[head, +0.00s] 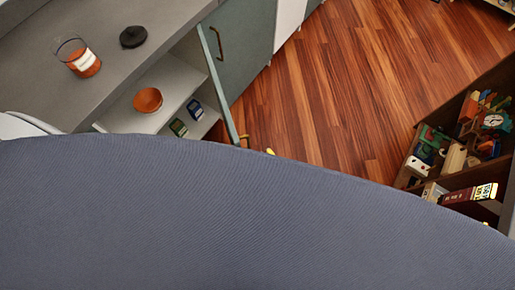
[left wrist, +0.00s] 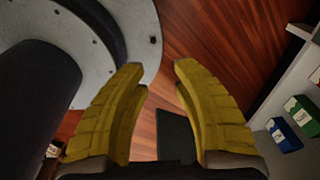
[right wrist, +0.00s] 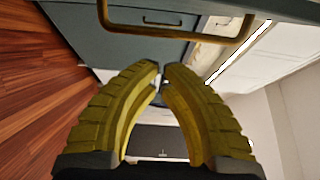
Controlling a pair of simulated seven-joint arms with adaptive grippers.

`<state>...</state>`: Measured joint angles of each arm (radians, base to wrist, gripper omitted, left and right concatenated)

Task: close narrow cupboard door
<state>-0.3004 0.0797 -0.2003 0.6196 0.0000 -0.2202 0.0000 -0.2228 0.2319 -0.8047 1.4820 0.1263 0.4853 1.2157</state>
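The narrow cupboard door (head: 216,85) stands open, seen nearly edge-on in the head view, with the shelves behind it exposed. In the right wrist view a blue-grey panel (right wrist: 130,50) with a large brass handle (right wrist: 175,36) is just beyond the fingertips; I cannot tell whether they touch it. My right gripper (right wrist: 161,68) has its yellow fingertips almost together, with nothing held. In the head view only a bit of yellow right gripper (head: 270,152) shows near the door's lower end. My left gripper (left wrist: 157,66) is open and empty, above the floor.
The open shelves hold an orange bowl (head: 148,100) and small boxes (head: 178,128). A toy-filled crate (head: 460,150) is at right. The wooden floor (head: 325,95) between is clear.

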